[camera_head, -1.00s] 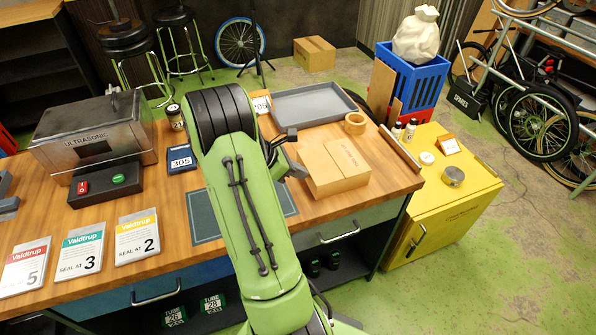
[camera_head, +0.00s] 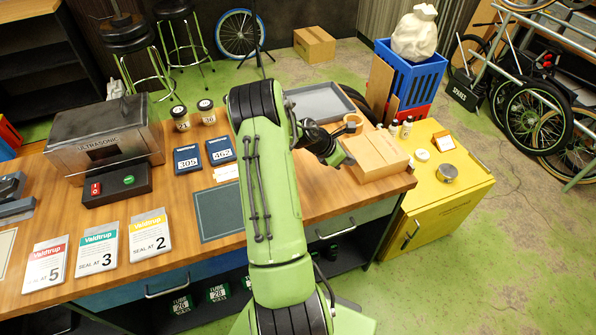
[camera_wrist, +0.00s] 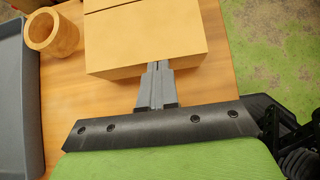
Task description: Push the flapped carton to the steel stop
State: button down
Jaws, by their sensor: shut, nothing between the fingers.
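The flapped carton (camera_head: 378,152) is a tan box with a seam across its top, near the right end of the wooden bench. It also shows at the top of the wrist view (camera_wrist: 145,35). My gripper (camera_head: 346,161) is shut and empty at the carton's left side. In the wrist view its fingertips (camera_wrist: 158,66) meet the carton's near face and appear to touch it. The steel stop is not clearly visible now; the carton seems to cover the bench edge where a bar showed earlier. I cannot tell whether they touch.
A yellow cabinet (camera_head: 450,190) with small bottles and tins on top stands right of the bench (camera_head: 190,235). The bench in front of the carton is clear.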

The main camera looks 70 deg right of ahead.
jog(key=w+a, duration=0.1)
jog(key=w+a+r+p, duration=0.1)
jog(key=w+a, duration=0.1)
jog(key=shift+w+a+r+p, duration=0.1)
jog(key=shift+w+a+p, duration=0.15)
jog(key=shift+w+p, duration=0.05)
jog(key=p+v, duration=0.1)
jog(key=v, duration=0.7)
jog(key=shift+a, duration=0.2)
jog(key=shift+w+r, duration=0.1)
